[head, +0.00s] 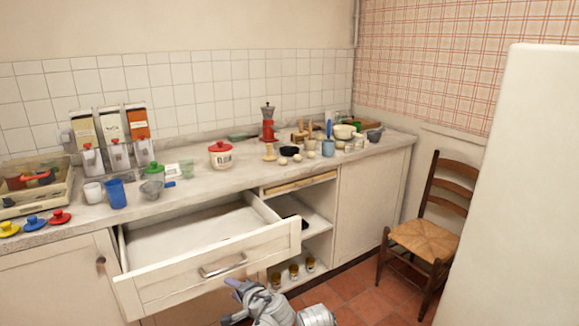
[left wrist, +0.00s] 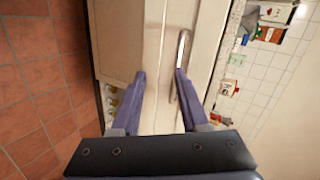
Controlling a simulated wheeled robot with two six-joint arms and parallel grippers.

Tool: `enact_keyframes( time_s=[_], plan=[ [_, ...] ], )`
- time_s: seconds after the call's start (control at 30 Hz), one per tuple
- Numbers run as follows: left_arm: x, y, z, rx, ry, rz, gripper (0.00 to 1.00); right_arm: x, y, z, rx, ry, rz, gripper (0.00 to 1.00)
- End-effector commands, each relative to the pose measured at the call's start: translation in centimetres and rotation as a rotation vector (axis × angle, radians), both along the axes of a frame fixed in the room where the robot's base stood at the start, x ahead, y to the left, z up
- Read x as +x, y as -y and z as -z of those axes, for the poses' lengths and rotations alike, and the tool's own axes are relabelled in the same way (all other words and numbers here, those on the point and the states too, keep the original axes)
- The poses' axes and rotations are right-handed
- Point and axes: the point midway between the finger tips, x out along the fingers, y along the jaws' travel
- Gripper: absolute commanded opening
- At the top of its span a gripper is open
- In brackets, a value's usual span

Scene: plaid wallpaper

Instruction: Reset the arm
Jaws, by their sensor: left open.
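My left gripper (head: 238,290) is at the bottom centre of the head view, in front of and below the pulled-out drawer. In the left wrist view its two purple fingers (left wrist: 160,74) are spread apart with nothing between them. The white drawer (head: 150,287) stands open and its visible inside is empty. Its metal handle (head: 222,268) is close by the gripper but free of it. In the left wrist view the handle (left wrist: 184,45) shows just beyond the right finger. My right gripper is not in view.
The counter (head: 225,180) carries a red-lidded jar (head: 222,156), a red moka pot (head: 268,125), a blue cup (head: 116,194) and many small items. Open shelves (head: 315,222) stand right of the drawer. A chair (head: 425,238) and a white tall unit (head: 510,190) are at the right. Tiled floor shows between.

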Motion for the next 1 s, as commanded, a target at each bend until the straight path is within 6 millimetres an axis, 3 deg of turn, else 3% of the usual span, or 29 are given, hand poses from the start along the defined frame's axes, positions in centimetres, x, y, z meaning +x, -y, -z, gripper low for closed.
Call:
enact_keyframes(
  time_s=[0.03,0.1,0.3,0.5,0.7,1.0],
  plan=[
    [-1.3,0.2,-2.2,-0.075,-0.042,-0.043,0.44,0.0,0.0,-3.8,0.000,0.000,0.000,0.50],
    [-3.2,0.8,-2.4,-0.182,-0.111,-0.102,0.44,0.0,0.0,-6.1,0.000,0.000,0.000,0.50],
    [-9.2,4.1,-3.5,-0.464,-0.339,-0.255,0.44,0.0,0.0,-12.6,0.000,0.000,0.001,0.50],
    [-14.6,8.1,-5.6,-0.663,-0.554,-0.354,0.44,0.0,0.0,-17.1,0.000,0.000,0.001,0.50],
    [-17.4,10.3,-6.8,-0.752,-0.673,-0.392,0.44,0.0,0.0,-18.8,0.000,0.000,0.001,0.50],
    [-17.8,10.7,-6.7,-0.767,-0.693,-0.398,0.44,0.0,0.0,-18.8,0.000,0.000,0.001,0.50]
  ],
)
